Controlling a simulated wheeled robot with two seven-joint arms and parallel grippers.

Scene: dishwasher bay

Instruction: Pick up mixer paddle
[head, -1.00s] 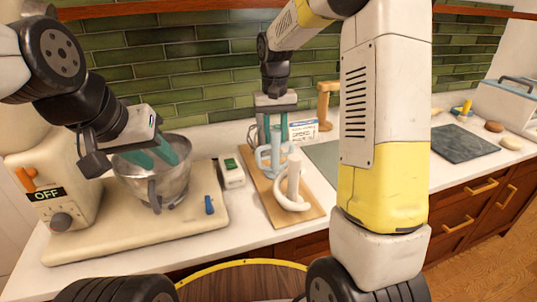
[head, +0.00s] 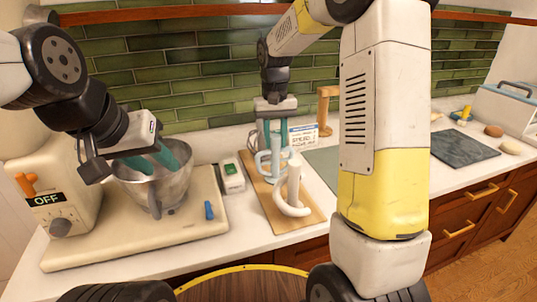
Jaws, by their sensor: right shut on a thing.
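The mixer paddle (head: 264,165) is a pale blue-grey loop with an upright stem on the wooden board (head: 262,205). My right gripper (head: 274,142) points down over it, its teal fingers shut on the paddle's stem. The paddle still appears to be at the board; I cannot tell whether it touches it. A white dough hook (head: 292,198) stands just in front of it on the board. My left gripper (head: 163,158) is over the steel mixer bowl (head: 160,185), with its teal fingers at the rim; how far apart they are is unclear.
The cream mixer (head: 60,180) reads OFF and has a blue lever (head: 209,210) on its base. A small white box with a green switch (head: 231,177) sits between base and board. A printed card (head: 303,137) and wooden stand (head: 326,105) are behind. A dark slab (head: 465,145) lies at right.

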